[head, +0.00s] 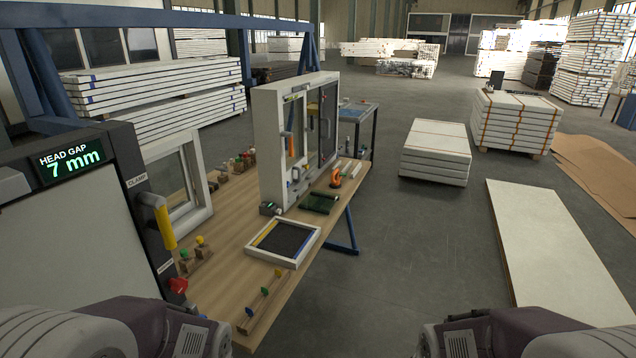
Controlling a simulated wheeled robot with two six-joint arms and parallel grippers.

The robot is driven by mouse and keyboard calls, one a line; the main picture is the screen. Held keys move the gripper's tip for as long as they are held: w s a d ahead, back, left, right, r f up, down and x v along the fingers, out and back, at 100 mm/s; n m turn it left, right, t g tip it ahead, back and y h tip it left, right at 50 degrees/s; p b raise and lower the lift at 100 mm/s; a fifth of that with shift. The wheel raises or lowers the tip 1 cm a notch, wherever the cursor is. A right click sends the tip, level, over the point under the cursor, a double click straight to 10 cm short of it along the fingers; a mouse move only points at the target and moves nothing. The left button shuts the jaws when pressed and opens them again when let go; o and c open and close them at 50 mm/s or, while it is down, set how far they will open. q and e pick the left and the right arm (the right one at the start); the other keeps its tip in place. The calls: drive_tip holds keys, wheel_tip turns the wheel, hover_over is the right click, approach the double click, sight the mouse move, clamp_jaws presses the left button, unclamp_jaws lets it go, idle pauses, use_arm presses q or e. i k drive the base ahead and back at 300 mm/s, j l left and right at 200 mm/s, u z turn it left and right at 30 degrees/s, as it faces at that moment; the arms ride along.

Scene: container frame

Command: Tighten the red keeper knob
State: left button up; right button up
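A red knob (178,286) sits low on the right edge of a dark machine panel (120,160) at the left. A small white label (166,266), too small to read surely, is just above it. A display (71,165) on the panel reads "HEAD GAP 7 mm". A yellow-ended clamp lever (165,228) hangs under a "CLAMP" label, above the knob. My arm links show at the bottom left and bottom right corners. Neither gripper shows, and nothing of mine visibly touches the knob.
A wooden bench (225,230) holds a standing white window frame (270,145), a small framed screen (284,242), a strip with coloured knobs (262,298) and an orange tool (336,177). White board stacks (436,152) stand beyond.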

sight(179, 285)
drive_tip(key=u, duration=1.15)
drive_tip(key=k+j+u, duration=0.6)
drive_tip(key=l, duration=0.1)
